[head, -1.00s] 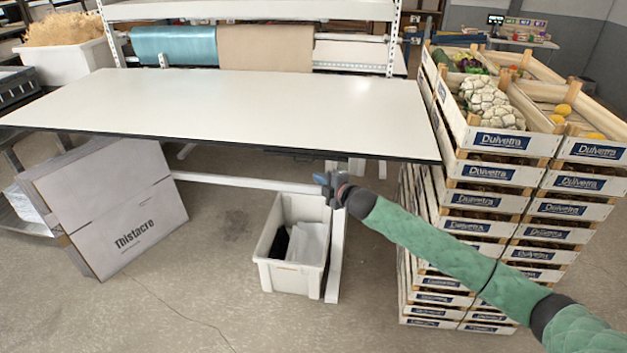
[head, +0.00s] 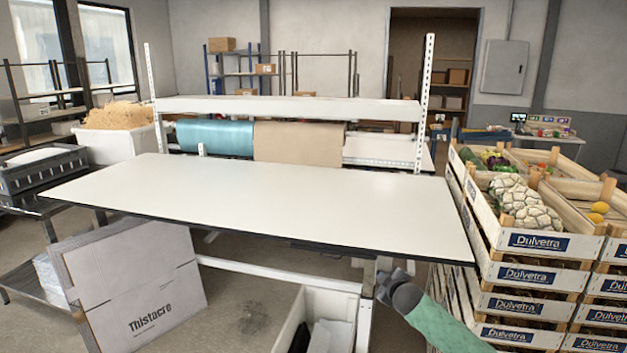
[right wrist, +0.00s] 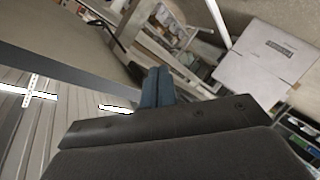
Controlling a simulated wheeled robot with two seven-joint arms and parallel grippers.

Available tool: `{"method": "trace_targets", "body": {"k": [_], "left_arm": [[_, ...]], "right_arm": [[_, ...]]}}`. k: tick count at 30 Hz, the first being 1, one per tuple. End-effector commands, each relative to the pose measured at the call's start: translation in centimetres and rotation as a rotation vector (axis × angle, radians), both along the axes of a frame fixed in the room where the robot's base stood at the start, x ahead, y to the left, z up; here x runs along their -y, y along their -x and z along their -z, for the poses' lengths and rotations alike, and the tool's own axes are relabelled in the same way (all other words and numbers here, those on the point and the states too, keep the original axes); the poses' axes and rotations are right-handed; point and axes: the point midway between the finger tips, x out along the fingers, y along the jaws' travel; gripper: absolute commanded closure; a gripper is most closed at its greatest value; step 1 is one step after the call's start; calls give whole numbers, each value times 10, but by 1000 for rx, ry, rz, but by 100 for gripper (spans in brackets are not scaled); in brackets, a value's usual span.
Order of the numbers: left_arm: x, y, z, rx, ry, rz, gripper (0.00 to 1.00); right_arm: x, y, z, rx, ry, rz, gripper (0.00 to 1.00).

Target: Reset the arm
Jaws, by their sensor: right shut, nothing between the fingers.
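My right arm, in a green sleeve, comes in at the bottom right of the head view. Its gripper (head: 384,285) is below the front edge of the white table (head: 290,205), near the table's right leg. In the right wrist view the blue fingers of my right gripper (right wrist: 157,88) are together with nothing between them. My left arm is not in view.
Stacked Dulvetra crates (head: 540,243) with vegetables stand close at the right. A white bin (head: 290,325) stands under the table. A Thistacre carton (head: 130,290) leans at the left. Paper rolls (head: 297,142) hang behind the table. The tabletop is clear.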

Motion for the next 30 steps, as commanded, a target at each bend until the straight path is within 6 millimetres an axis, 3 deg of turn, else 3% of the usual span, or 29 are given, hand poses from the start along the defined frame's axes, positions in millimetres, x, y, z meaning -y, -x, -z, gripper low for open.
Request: {"method": "trace_targets", "body": {"k": [8,14,23,30], "left_arm": [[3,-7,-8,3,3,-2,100],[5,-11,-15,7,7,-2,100],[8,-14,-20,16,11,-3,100],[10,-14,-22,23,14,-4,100]], "right_arm": [[23,23,102,-160,-141,169,100],[34,73,210,-309,-231,290,100],[36,181,360,-518,-309,420,100],[28,289,461,-669,-361,504,100]]}}
